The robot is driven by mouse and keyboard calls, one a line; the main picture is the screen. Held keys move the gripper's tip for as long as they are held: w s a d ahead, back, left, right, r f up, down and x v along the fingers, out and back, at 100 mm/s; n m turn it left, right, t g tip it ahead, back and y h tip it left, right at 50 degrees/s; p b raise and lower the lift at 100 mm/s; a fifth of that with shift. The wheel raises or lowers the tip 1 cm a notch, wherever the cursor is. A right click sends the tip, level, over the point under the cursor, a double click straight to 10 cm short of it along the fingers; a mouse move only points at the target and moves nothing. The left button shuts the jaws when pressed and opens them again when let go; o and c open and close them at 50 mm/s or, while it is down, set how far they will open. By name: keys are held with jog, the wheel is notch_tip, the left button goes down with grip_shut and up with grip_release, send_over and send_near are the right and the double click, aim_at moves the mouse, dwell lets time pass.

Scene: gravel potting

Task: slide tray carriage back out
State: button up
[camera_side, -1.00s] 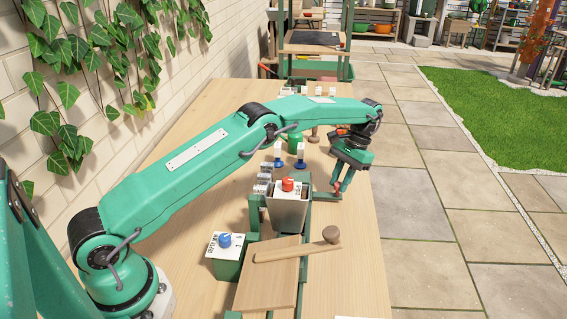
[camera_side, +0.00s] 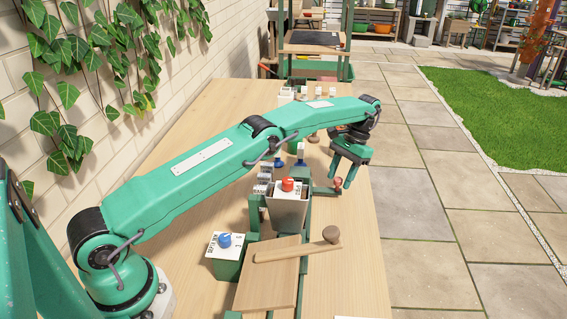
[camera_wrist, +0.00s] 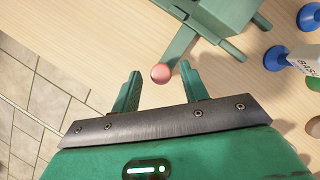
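A pink-red ball knob (camera_wrist: 160,73) sits on the end of a green bar (camera_wrist: 178,50). The bar runs to a green carriage-like block (camera_wrist: 212,15) at the top of the wrist view. In the side view the knob (camera_side: 338,183) is at the right of the green rail assembly. My gripper (camera_wrist: 161,70) is open, with its two fingers either side of the knob. Gaps show between the knob and both fingers in the wrist view. In the side view my gripper (camera_side: 343,180) is right above the knob; contact is hard to tell.
A grey hopper (camera_side: 287,212) with a red-knobbed white top stands left of the knob. Nearer are a brown board (camera_side: 265,280), a wooden stick (camera_side: 278,253) and a green box with a blue knob (camera_side: 226,268). Blue-footed items (camera_side: 301,160) stand behind. The table's right edge is close.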

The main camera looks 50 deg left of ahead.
jog(key=shift+r, duration=0.1)
jog(key=shift+r, duration=2)
jog(key=s+d+r, duration=0.6)
jog(key=d, duration=0.4)
jog(key=shift+r+y, duration=0.4)
jog(key=shift+o, duration=0.2)
jog(key=shift+a, duration=0.1)
jog(key=shift+w+a+f+n+t+h, duration=0.15)
jog(key=shift+w+a+f+n+t, duration=0.55)
jog(key=shift+a+n, duration=1.65)
jog(key=shift+w+a+f+n+t+h, duration=0.1)
jog(key=shift+w+a+f+n+t, duration=0.55)
jog(key=shift+n, duration=3)
jog(key=shift+w+a+f+n+t+h, duration=0.2)
jog(key=shift+w+a+n+t, duration=0.85)
jog(key=shift+a+n, duration=1.45)
jog(key=shift+w+d+f+n, duration=0.2)
jog(key=shift+d+n, duration=0.3)
jog(key=shift+d, duration=0.05)
jog(key=shift+f, duration=3.75)
